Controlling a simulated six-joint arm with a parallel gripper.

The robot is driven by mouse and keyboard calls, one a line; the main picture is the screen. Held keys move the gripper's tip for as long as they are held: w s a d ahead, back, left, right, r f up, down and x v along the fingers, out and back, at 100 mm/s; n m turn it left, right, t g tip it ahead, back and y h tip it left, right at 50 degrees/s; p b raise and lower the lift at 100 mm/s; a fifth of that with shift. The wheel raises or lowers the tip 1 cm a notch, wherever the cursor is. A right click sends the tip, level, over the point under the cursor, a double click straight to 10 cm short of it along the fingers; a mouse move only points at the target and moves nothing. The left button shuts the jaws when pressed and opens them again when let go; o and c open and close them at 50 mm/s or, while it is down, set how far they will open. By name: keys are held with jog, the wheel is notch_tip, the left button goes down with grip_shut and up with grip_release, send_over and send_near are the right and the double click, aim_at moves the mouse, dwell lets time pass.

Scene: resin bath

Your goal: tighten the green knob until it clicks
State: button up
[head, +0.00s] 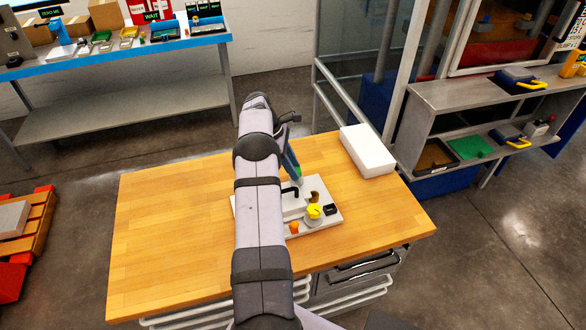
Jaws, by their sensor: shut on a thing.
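A white board (329,221) lies on the wooden table, partly hidden behind my arm. A little of the green knob (298,178) shows at the back of the board, under the tip of my gripper (297,181). My gripper points down and is shut on the green knob; the fingers are small and mostly hidden, so the exact grip is hard to see. The board also carries a black handle (290,191), a yellow knob (314,211), an orange knob (294,227), a brown curved part (315,196) and a black square part (330,209).
A white box (367,151) lies on the wooden table (165,225) right of the board. The table's left side is clear. A blue-edged bench (120,55) with trays stands at the back left; a grey shelf unit (450,98) stands at the right.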

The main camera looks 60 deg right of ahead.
jog(key=shift+d+r+m+y, duration=0.15)
jog(key=shift+m+y, duration=0.35)
jog(key=shift+m, duration=0.8)
jog(key=o, duration=1.1)
jog(key=shift+c, duration=0.2)
jog(key=shift+r, duration=0.45)
notch_tip(320, 180, up, 9)
jog(key=p, duration=0.7)
